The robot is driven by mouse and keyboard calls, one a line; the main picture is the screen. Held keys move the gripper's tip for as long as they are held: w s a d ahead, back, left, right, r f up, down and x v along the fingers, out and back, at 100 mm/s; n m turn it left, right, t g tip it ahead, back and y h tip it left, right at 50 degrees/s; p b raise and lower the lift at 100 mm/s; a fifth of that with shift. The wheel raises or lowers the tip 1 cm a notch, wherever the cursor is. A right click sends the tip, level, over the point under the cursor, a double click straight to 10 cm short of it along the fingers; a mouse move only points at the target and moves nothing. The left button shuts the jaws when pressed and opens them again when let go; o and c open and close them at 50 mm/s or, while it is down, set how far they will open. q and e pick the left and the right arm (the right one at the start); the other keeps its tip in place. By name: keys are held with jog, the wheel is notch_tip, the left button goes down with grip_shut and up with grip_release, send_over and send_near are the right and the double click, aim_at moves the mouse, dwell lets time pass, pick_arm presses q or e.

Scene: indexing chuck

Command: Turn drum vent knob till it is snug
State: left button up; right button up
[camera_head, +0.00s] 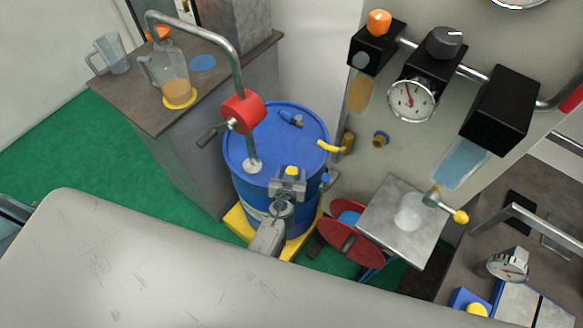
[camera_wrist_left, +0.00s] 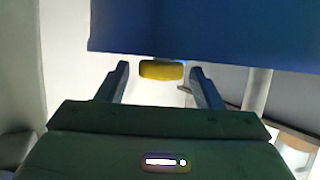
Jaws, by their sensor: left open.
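The blue drum (camera_head: 247,153) stands in the middle of the head view. The yellow vent knob (camera_head: 291,171) shows at the drum's near right side. My left gripper (camera_head: 289,186) is at the knob, its fingers hiding part of the drum there. In the left wrist view the yellow knob (camera_wrist_left: 161,70) lies between the tips of my open left gripper (camera_wrist_left: 160,80), with a small gap on each side. The blue drum (camera_wrist_left: 200,30) fills the top of that view. My right gripper is not in view.
A red pump (camera_head: 243,112) with a curved pipe rises from the drum. A yellow base (camera_head: 236,222) is under it. A cabinet (camera_head: 150,105) with jugs stands left. A gauge panel (camera_head: 410,100), a red reel (camera_head: 347,237) and a metal tray (camera_head: 385,222) are right.

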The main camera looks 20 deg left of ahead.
pick_arm(q)
jog(key=c, duration=1)
jog(key=shift+o, duration=0.2)
